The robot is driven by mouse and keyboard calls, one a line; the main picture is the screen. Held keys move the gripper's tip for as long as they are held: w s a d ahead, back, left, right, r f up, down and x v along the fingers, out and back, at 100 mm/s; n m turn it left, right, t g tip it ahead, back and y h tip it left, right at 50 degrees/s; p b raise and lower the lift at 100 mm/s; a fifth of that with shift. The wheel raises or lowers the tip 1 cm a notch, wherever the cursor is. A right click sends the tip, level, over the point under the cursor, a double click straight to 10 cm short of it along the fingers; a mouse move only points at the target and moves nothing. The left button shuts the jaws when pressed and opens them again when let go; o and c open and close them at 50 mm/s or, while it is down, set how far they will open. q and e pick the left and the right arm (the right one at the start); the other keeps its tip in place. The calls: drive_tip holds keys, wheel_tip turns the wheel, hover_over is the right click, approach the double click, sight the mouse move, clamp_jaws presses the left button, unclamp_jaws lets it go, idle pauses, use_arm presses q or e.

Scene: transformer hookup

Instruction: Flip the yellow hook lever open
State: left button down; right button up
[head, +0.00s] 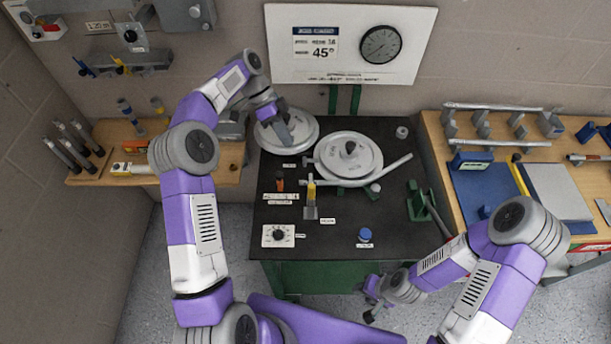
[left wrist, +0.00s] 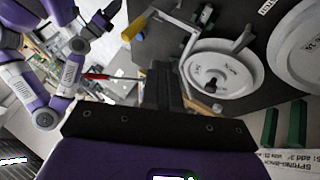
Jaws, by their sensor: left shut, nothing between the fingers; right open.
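The yellow hook lever (head: 311,191) stands on a grey mount on the black bench top, just in front of the right white disc. It also shows in the left wrist view (left wrist: 133,27), beyond the fingertips and up to the left. My left gripper (head: 287,138) is shut and empty. It is over the left white disc (head: 301,133), behind the lever and apart from it. Its dark fingers (left wrist: 163,75) show in the left wrist view. My right gripper (head: 368,305) is open and low in front of the bench's front edge, away from the lever.
The right white disc (head: 363,157) has a dark centre knob, with a grey bar (head: 388,169) beside it. A green stand (head: 418,203) is at the right edge.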

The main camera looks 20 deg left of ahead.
sight(311, 191)
use_arm(q)
drive_tip(key=s+d+f, duration=0.5)
drive_tip(key=d+f, duration=0.2)
drive_tip(key=f, duration=0.1)
drive_tip(key=shift+s+d, duration=0.2)
drive_tip(key=shift+s, duration=0.15)
drive_tip(key=shift+f, duration=0.1)
drive_tip(key=shift+b, duration=0.4)
